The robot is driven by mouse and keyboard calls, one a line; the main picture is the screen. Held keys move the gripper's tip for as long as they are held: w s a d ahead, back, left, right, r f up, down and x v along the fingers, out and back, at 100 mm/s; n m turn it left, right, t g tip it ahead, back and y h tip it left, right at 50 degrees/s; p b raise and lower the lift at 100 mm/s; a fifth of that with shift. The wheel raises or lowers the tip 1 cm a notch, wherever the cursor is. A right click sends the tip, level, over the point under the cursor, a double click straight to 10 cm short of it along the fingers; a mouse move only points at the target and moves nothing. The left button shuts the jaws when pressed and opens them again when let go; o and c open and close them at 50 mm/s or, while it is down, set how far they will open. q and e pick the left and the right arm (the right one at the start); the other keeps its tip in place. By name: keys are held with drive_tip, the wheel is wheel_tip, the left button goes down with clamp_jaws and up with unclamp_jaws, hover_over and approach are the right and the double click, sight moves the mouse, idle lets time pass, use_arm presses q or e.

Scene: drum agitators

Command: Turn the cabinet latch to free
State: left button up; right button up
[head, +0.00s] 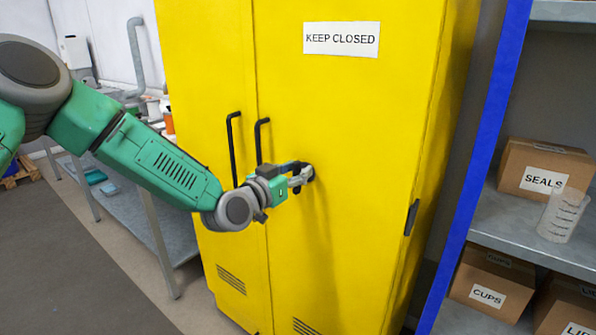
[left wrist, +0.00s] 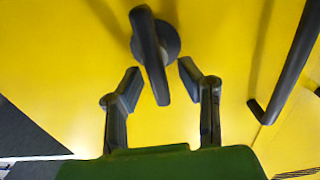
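The yellow cabinet (head: 350,110) has two tall doors and a "KEEP CLOSED" label. Its dark latch (left wrist: 150,55) is a lever on a round hub, slightly tilted from upright in the left wrist view. In the head view the latch is mostly hidden behind my gripper. My left gripper (head: 302,176) is at the cabinet's right door. In the left wrist view its two fingers (left wrist: 160,80) are spread, one on each side of the lever's free end. Gaps show on both sides, so it is not clamped. My right gripper is in neither view.
Two black door handles (head: 232,148) (head: 260,140) stand left of the latch; one shows in the left wrist view (left wrist: 290,70). A blue-framed shelf (head: 478,165) with labelled boxes stands at right. A metal table (head: 155,215) stands at left.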

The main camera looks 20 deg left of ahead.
sight(289, 176)
use_arm(q)
drive_tip(key=shift+a+f, duration=0.1)
drive_tip(key=shift+a, duration=0.15)
clamp_jaws()
drive_tip(key=shift+d, duration=0.3)
drive_tip(key=shift+w+a+n+b, duration=0.1)
drive_tip(key=shift+a+n+b, duration=0.25)
drive_tip(key=shift+n, duration=0.55)
drive_tip(key=n+b, duration=0.1)
drive_tip(key=n, duration=0.2)
drive_tip(key=shift+w+a+f, duration=0.1)
drive_tip(key=shift+a, duration=0.05)
drive_tip(key=n+b, duration=0.1)
drive_tip(key=n, duration=0.2)
drive_tip(key=n+b, duration=0.2)
drive_tip(key=a+f+n+b, duration=0.1)
drive_tip(key=n+b, duration=0.1)
drive_tip(key=n, duration=0.1)
drive_tip(key=shift+w+f+n, duration=0.1)
drive_tip(key=shift+w+n, duration=0.05)
drive_tip(key=shift+n, duration=0.15)
drive_tip(key=shift+a+f+n+b, duration=0.1)
drive_tip(key=shift+f+n+b, duration=0.1)
drive_tip(key=shift+n+b, duration=0.8)
drive_tip(key=shift+f+n+b, duration=0.15)
drive_tip(key=shift+n+b, duration=0.5)
drive_tip(key=shift+n, duration=0.65)
